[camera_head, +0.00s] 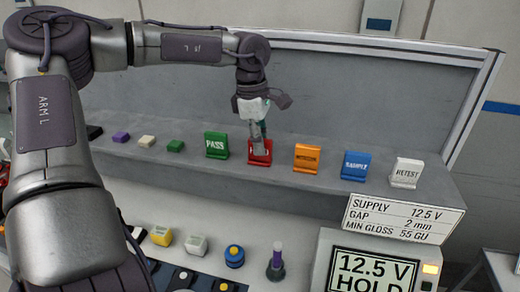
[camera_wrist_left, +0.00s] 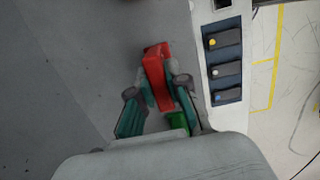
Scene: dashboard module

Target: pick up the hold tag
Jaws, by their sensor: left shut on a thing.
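A red tag (camera_head: 260,158) stands on the grey shelf, in the row of coloured tags, between the green PASS tag (camera_head: 216,146) and an orange tag (camera_head: 306,158). Its lettering is hidden behind my gripper, so I cannot read whether it says hold. My left gripper (camera_head: 260,144) comes down on it from above and is shut on it. In the left wrist view the red tag (camera_wrist_left: 155,66) sits between the two teal fingers (camera_wrist_left: 160,88). I cannot tell whether its base is clear of the shelf. My right gripper is not in view.
A blue SAMPLE tag (camera_head: 355,165) and a white RETEST tag (camera_head: 406,173) stand further right. Small purple, cream and green blocks (camera_head: 147,141) lie at left. Below are coloured knobs (camera_head: 234,256) and a display reading 12.5 V HOLD (camera_head: 371,273). A panel (camera_head: 370,95) rises behind.

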